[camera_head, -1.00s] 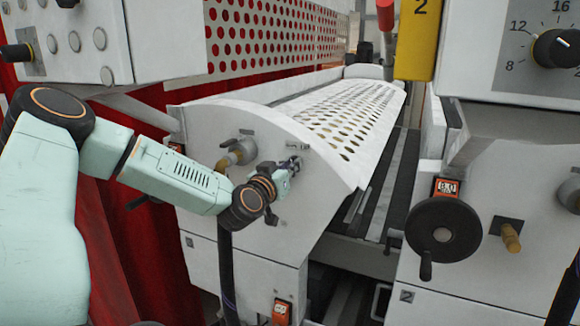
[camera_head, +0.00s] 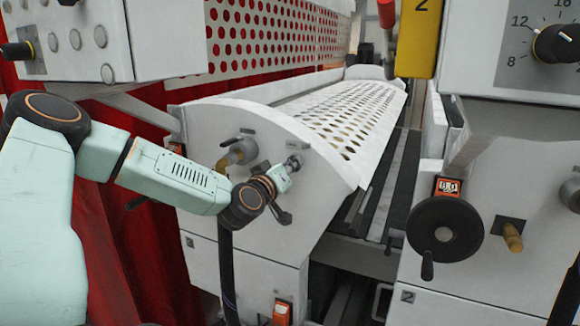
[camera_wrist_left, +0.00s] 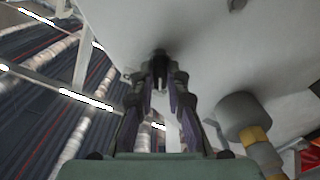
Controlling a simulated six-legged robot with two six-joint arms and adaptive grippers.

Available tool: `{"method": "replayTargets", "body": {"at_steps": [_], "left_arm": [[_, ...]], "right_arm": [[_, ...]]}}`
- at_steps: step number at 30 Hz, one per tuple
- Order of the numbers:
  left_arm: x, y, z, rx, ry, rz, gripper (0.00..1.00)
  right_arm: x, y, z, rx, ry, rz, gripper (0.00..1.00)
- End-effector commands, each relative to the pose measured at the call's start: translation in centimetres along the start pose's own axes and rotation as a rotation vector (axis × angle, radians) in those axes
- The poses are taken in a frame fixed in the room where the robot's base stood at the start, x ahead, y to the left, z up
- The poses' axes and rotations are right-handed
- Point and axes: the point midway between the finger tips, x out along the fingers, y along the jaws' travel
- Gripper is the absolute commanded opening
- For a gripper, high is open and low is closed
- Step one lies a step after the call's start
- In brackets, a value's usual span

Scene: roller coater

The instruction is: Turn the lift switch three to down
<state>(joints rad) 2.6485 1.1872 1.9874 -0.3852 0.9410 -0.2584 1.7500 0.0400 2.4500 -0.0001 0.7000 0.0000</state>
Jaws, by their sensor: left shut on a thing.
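A small dark switch (camera_wrist_left: 159,68) sticks out from the light end panel of the machine. In the left wrist view it sits between the fingertips of my left gripper (camera_wrist_left: 160,84). In the head view my left gripper (camera_head: 292,164) reaches from the left to the upper right of that panel, and its fingers are shut on the switch. The fingers and wrist hide most of the switch, so its pointing direction and number cannot be read. My right gripper is not in view.
A yellow-brown fitting (camera_head: 233,155) stands out from the panel just left of my wrist. A black handwheel (camera_head: 444,229) and a brass knob (camera_head: 512,237) are on the unit at right. A perforated cover (camera_head: 350,115) extends behind the panel.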

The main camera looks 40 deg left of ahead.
Motion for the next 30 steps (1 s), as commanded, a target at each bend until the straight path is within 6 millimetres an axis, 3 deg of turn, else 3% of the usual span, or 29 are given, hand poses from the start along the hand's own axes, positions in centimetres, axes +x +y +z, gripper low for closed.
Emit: {"method": "replayTargets", "body": {"at_steps": [1, 6, 7, 15, 25, 30], "left_arm": [[0.21, 0.14, -0.78, 0.002, 0.020, 0.003, 0.00], [0.22, 0.14, -0.80, 0.002, 0.020, 0.003, 0.00], [0.22, 0.14, -0.81, 0.003, 0.020, 0.003, 0.15], [0.11, 0.07, -0.42, 0.001, 0.011, 0.001, 0.37], [0.05, 0.03, -0.21, 0.014, 0.005, 0.000, 0.37], [0.04, 0.10, -0.20, 0.122, 0.004, 0.000, 0.37]], "right_arm": [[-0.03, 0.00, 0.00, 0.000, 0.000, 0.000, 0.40], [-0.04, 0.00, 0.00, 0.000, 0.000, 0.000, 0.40], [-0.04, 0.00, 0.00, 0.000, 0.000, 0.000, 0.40], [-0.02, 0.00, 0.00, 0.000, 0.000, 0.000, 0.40], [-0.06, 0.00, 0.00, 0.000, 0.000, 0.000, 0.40], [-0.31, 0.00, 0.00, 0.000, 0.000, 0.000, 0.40]]}}
